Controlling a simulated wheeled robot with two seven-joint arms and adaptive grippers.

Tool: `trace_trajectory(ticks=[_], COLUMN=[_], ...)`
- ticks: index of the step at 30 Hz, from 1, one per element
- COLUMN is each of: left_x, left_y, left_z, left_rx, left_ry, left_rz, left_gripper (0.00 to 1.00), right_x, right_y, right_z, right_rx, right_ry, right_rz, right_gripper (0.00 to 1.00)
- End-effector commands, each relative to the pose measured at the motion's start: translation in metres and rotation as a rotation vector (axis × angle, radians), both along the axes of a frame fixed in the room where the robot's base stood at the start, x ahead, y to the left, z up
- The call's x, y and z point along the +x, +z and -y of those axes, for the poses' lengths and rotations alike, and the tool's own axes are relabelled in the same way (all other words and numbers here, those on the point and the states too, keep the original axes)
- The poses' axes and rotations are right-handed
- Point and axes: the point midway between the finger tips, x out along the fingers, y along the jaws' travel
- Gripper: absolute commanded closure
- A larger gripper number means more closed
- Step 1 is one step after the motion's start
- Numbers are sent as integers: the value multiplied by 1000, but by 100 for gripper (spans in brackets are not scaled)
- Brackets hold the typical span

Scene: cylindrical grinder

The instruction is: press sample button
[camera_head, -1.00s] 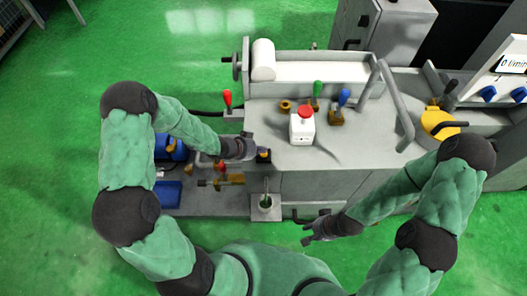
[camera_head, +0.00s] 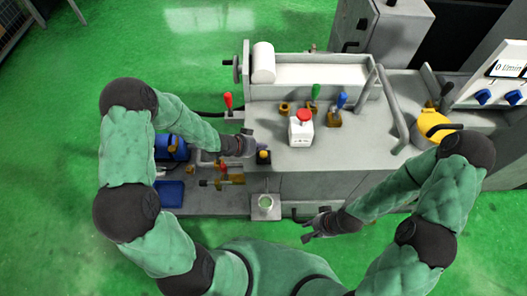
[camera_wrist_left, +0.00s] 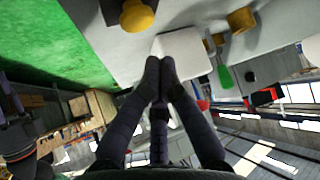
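A small yellow round button (camera_head: 263,153) on a dark base sits at the left front edge of the grey machine top. A yellow round knob, apparently the same button, also shows in the left wrist view (camera_wrist_left: 137,16). A white box (camera_head: 301,131) with a red button (camera_head: 304,115) stands farther right; a white block appears beyond the fingertips in the left wrist view (camera_wrist_left: 182,52). My left gripper (camera_head: 250,143) is shut and empty, just left of and above the yellow button in the picture, apart from it. My right gripper (camera_head: 312,225) looks open and empty in front of the machine.
Red (camera_head: 228,100), green (camera_head: 315,92) and blue (camera_head: 342,100) levers stand behind. A curved grey handle (camera_head: 396,112) and yellow part (camera_head: 433,124) are to the right.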

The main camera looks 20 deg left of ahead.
Motion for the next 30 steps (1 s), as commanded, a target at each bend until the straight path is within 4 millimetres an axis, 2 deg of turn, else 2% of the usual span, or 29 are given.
trace_trajectory(ticks=[1, 10, 30], left_x=[0, 0, 0], left_y=[9, 32, 31], left_z=[0, 0, 0], left_rx=[0, 0, 0], left_ry=[0, 0, 0], left_rz=[0, 0, 0], left_gripper=[100, 100, 100], right_x=[0, 0, 0], right_y=[9, 31, 30], right_z=[0, 0, 0], right_rx=[0, 0, 0], right_ry=[0, 0, 0], right_rz=[0, 0, 0], right_gripper=[70, 70, 70])
